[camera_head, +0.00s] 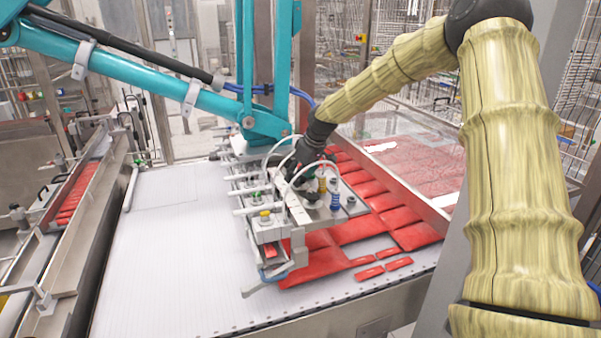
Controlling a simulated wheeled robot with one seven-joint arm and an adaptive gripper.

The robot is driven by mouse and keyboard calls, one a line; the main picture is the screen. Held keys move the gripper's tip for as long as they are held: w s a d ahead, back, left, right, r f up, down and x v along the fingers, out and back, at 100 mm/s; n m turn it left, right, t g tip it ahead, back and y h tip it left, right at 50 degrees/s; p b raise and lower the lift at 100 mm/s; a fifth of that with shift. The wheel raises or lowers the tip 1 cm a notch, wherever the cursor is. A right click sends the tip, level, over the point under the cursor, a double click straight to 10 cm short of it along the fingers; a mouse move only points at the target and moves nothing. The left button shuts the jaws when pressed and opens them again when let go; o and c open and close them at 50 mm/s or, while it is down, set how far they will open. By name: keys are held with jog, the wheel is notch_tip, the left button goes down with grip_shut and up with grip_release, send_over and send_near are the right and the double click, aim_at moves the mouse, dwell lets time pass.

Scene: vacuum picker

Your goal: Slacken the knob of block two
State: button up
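The vacuum picker head (290,207) hangs over the conveyor from a teal arm, with a row of grey blocks along it. The nearest block carries a yellow-topped knob (265,216). A smaller knob (256,196) shows on the block behind it. Which block is block two I cannot tell, as no numbers are readable. My gripper (303,170) is dark and points down at the far right part of the picker head, among the looping white hoses. Its fingertips are partly hidden and small, so I cannot tell whether they touch a knob or are open.
Red packets (375,205) lie in rows on the right of the white conveyor (170,255), partly under the picker head. White hoses (300,175) arch close around my gripper. A metal guard rail (405,190) runs along the right. The conveyor's left side is clear.

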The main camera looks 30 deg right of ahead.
jog(key=shift+d+f, duration=0.3)
jog(key=shift+d, duration=0.05)
jog(key=shift+s+d+r, duration=0.1)
jog(key=shift+d+r, duration=0.05)
jog(key=shift+r, duration=0.6)
jog(key=v, duration=1.1)
jog(key=shift+s, duration=0.25)
jog(key=shift+d+f, duration=0.15)
jog(key=shift+d, duration=0.05)
